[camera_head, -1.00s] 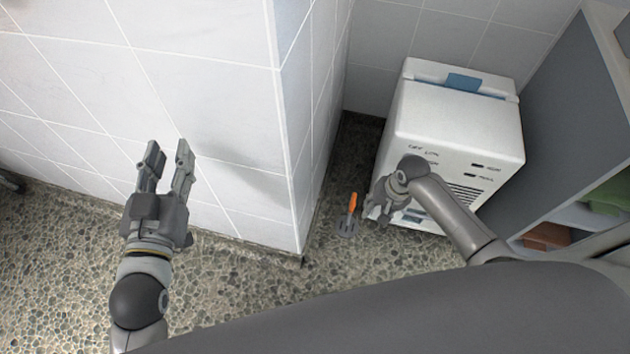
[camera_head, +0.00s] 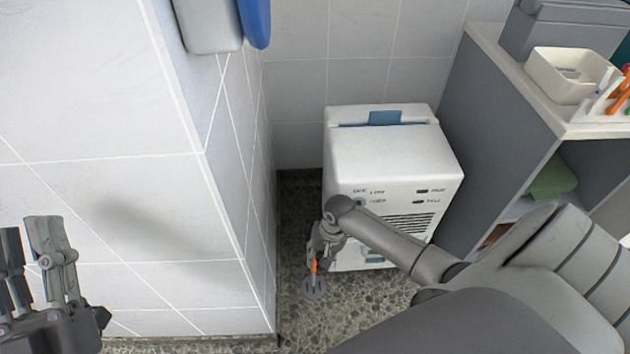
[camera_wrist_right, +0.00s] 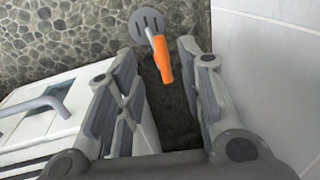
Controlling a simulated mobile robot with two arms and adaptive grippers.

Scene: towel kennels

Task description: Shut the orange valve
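The orange valve handle (camera_head: 313,266) stands on a grey slotted round plate (camera_head: 314,288) on the pebbled floor, in front of the white machine. My right gripper (camera_head: 321,250) is low beside the machine and partly covers the handle. In the right wrist view the orange handle (camera_wrist_right: 162,60) appears between my right gripper's (camera_wrist_right: 158,53) two spread fingers, with gaps on both sides; the grey plate (camera_wrist_right: 147,25) lies past the tips. I cannot tell how deep the handle sits between them. My left gripper (camera_head: 27,235) is open and empty in front of the tiled wall.
The white machine (camera_head: 390,155) stands right of the valve, close to my right arm. A tiled wall corner (camera_head: 225,200) is close on the left. A grey shelf unit (camera_head: 500,130) with a white tray (camera_head: 565,80) stands at the right. A grey and blue fixture (camera_head: 210,25) hangs above.

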